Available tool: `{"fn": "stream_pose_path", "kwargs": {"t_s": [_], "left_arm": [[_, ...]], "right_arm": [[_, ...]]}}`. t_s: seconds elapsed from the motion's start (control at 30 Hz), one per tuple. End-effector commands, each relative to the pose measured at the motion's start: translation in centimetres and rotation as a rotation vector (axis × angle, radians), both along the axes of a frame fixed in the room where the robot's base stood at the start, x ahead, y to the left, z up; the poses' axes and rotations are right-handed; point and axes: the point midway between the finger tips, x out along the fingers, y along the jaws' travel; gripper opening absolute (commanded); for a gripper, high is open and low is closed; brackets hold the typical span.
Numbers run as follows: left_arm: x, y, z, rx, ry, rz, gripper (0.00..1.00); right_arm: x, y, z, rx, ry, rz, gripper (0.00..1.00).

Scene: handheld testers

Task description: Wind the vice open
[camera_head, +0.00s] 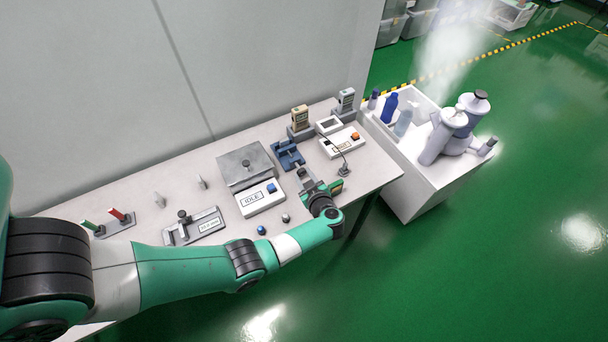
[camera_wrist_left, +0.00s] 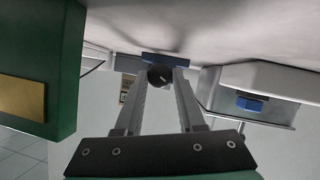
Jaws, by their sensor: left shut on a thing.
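The blue vice (camera_head: 288,154) sits on the bench near its middle, behind my left gripper. My left gripper (camera_head: 303,174) reaches in from the front, low over the bench. In the left wrist view its fingers (camera_wrist_left: 160,82) close on the dark round knob (camera_wrist_left: 159,75) of the vice handle, in front of the blue vice body (camera_wrist_left: 166,58). The gap between the vice jaws is too small to judge. My right gripper is not in view.
The grey-topped IDLE tester (camera_head: 262,198) stands left of the vice. The green floor begins past the bench's front edge.

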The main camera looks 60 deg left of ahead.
Motion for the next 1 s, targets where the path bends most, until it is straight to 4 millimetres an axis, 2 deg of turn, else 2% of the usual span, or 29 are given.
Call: {"fn": "stream_pose_path", "kwargs": {"t_s": [0.17, 0.2, 0.27, 0.53, 0.67, 1.0], "left_arm": [[0.0, 0.0, 0.0, 0.0, 0.0, -0.001, 0.0], [0.0, 0.0, 0.0, 0.0, 0.0, -0.001, 0.44], [0.0, 0.0, 0.0, 0.0, 0.0, -0.001, 0.51], [0.0, -0.1, 0.0, -0.001, 0.0, -0.001, 0.51], [0.0, -1.0, 0.7, -0.001, 0.0, -0.004, 0.51], [-0.7, -8.0, 3.9, 0.0, -0.002, -0.006, 0.51]], "right_arm": [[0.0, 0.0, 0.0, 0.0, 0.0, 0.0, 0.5], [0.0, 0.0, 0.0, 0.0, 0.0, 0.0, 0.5], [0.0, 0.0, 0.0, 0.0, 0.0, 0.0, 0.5], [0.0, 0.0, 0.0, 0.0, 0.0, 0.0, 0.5], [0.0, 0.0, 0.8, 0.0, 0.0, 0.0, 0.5], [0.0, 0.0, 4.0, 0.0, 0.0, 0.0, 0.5]]}}
